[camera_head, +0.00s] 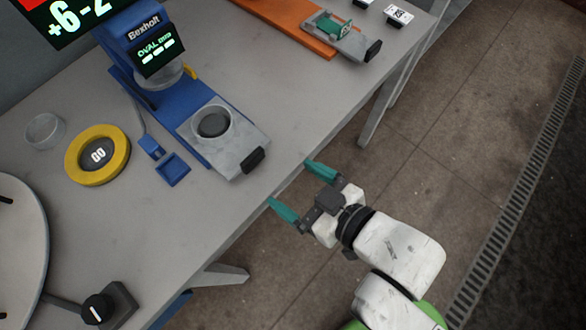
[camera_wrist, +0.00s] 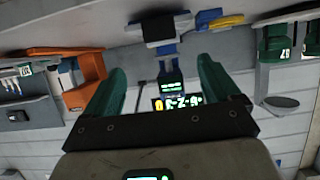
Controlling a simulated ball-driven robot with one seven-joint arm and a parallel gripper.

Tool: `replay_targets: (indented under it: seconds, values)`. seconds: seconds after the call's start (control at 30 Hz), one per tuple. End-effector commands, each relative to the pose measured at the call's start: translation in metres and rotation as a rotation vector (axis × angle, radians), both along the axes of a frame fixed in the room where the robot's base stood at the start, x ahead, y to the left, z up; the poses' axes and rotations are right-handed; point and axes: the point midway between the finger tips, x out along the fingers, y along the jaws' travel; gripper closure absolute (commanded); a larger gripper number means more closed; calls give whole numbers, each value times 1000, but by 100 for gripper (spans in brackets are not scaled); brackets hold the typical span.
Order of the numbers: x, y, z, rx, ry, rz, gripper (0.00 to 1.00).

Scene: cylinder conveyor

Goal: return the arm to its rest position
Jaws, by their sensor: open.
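My gripper (camera_head: 296,190) is open, with two green fingers spread apart and nothing between them. In the head view it is beside the front edge of the grey table (camera_head: 308,122), over the floor. My white arm reaches in from the lower right. In the wrist view the two green fingers (camera_wrist: 160,92) stand apart, with the blue machine and a lit display (camera_wrist: 178,102) in the background between them.
A blue machine (camera_head: 186,117) labelled Bexholt has a grey cup holder (camera_head: 213,125) near the table edge. A yellow ring (camera_head: 74,165), a clear dish (camera_head: 45,131), a black knob (camera_head: 98,308) and an orange board (camera_head: 288,22) are also on the table. The floor (camera_head: 440,130) at right is clear.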

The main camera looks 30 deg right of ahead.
Motion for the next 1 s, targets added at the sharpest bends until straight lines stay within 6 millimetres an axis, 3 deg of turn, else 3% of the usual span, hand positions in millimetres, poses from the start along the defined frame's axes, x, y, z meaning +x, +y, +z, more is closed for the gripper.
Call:
replay_targets:
  seconds: [0.57,0.67,0.8,1.0]
  values:
    - [1,-3,-3,-6,13,-7,11]
    - [3,-17,-21,-38,91,-38,11]
    - [2,-55,-63,-104,300,-120,11]
    - [-27,-114,-115,-167,664,-239,11]
